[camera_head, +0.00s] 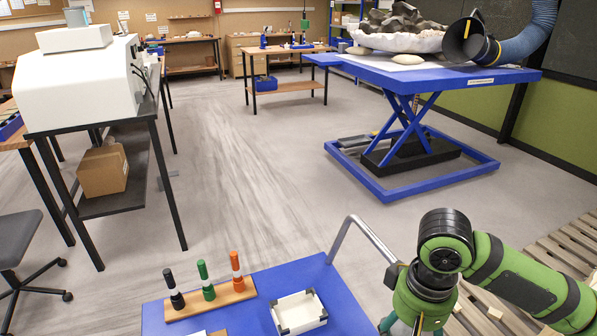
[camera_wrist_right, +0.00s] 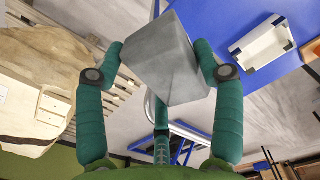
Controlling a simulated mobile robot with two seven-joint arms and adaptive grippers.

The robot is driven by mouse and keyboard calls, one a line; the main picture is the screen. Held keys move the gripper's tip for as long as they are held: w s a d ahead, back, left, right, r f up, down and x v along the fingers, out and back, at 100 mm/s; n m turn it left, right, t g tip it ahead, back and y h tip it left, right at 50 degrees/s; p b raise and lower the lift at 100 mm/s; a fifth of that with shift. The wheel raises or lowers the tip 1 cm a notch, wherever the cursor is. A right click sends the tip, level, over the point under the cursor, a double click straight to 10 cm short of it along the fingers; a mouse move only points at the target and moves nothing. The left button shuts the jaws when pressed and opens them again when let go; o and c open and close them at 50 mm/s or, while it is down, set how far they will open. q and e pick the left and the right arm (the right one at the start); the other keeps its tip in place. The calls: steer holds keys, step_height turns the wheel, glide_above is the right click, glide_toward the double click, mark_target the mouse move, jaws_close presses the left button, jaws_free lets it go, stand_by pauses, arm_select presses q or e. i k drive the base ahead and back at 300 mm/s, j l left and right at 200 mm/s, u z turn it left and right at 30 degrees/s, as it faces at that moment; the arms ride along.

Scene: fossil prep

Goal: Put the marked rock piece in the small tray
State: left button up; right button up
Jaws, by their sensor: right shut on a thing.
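My right gripper (camera_wrist_right: 160,62) is shut on a grey, angular rock piece (camera_wrist_right: 163,50) in the right wrist view, with a green finger on either side of it. No mark shows on the faces in view. The small tray (camera_wrist_right: 234,49) is white with dark corners and lies on the blue surface, apart from the held piece, to its right in that view. In the head view the small tray (camera_head: 298,332) sits at the bottom centre, left of my right arm. There the held piece is not visible. My left gripper is not in view.
The blue cart top (camera_head: 345,318) has a bent metal handle (camera_head: 350,235) beside my arm. A wooden rack (camera_head: 213,304) with black, green and orange-topped tools stands left of the tray. Wooden pallets (camera_head: 570,250) lie at right. The blue lift table (camera_head: 435,75) stands behind.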

mark_target(300, 315)
steer(key=i+l, duration=0.1)
steer(key=l, duration=0.2)
steer(key=i+l, duration=0.15)
steer(key=l, duration=0.2)
steer(key=l+u, duration=0.15)
steer(key=u, duration=0.25)
steer(key=l+u, duration=0.2)
steer(key=u, duration=1)
steer(key=i+l, duration=0.05)
